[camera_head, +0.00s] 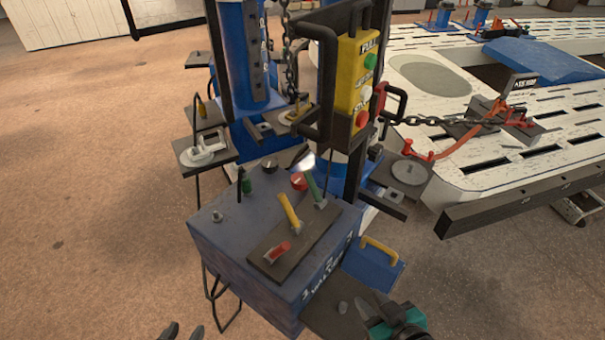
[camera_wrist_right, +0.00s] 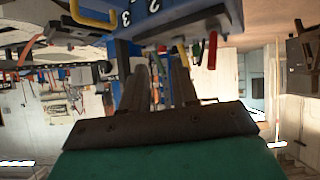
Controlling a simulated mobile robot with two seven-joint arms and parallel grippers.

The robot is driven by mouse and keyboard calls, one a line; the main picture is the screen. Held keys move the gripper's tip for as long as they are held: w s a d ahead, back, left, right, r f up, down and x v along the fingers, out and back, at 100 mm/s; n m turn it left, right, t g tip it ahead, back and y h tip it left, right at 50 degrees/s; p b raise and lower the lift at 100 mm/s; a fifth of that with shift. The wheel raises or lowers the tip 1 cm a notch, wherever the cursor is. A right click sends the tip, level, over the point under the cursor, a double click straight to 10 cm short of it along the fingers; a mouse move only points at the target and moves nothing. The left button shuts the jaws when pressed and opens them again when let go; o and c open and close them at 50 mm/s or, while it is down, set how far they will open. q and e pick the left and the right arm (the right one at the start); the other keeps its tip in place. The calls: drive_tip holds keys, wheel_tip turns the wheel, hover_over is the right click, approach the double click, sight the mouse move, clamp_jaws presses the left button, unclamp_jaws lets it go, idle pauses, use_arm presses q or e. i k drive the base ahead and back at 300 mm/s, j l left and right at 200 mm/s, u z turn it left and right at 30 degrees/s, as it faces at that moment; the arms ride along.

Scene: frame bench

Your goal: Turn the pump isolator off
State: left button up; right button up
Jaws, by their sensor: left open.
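The blue valve box (camera_head: 225,232) stands at the centre. On its top are a red round knob (camera_head: 299,182) and a black round knob (camera_head: 269,166). I cannot read any label naming the pump isolator. A dark plate on the box carries a red lever (camera_head: 277,252), a yellow lever (camera_head: 291,212) and a green lever (camera_head: 314,190). My left gripper (camera_head: 183,331) is open and empty at the bottom edge, left of the box. My right gripper (camera_head: 355,305) is low and right of the box, apart from the levers; its fingers (camera_wrist_right: 160,65) look parted and empty.
A yellow pendant (camera_head: 360,75) with several buttons hangs above the box's far side. A white slotted table (camera_head: 480,165) stands right. Open floor (camera_head: 90,200) lies left.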

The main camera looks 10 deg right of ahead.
sight(297, 182)
drive_tip(key=k+j+z, duration=0.1)
drive_tip(key=j, duration=0.6)
drive_tip(key=i+j, duration=0.1)
drive_tip(key=j, duration=0.2)
drive_tip(key=i+j+z, duration=0.1)
drive_tip(key=j, duration=0.2)
drive_tip(key=i+j+z, duration=0.1)
drive_tip(key=j, duration=0.15)
drive_tip(key=i+j+z, duration=0.1)
drive_tip(key=i+j, duration=0.5)
drive_tip(key=j, duration=0.2)
drive_tip(key=i+l+z, duration=0.1)
drive_tip(key=i+l, duration=0.05)
drive_tip(key=l, duration=0.05)
